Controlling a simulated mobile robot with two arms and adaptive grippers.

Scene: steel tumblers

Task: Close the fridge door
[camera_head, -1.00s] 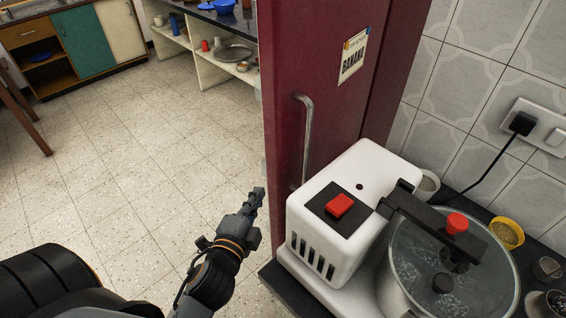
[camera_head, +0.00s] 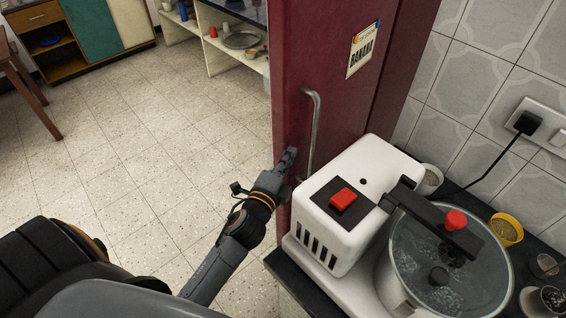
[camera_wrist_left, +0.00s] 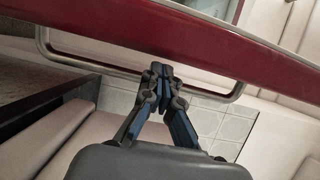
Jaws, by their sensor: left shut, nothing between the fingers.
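The dark red fridge door (camera_head: 335,85) stands upright beyond the counter, with a vertical metal handle (camera_head: 314,130) on its face. I cannot tell from here how far it is open. My left gripper (camera_head: 290,156) is shut and empty, at the door's left edge, left of the handle; I cannot tell if it touches. In the left wrist view, the shut fingertips (camera_wrist_left: 160,70) point towards the handle bar (camera_wrist_left: 110,66) and the red door (camera_wrist_left: 210,42). My right gripper is not in view.
A white machine with a red button (camera_head: 343,199) and a glass-lidded pot (camera_head: 450,270) stand on the dark counter close right of my left arm. Open shelves (camera_head: 232,58) stand at the back. The tiled floor (camera_head: 120,170) to the left is clear.

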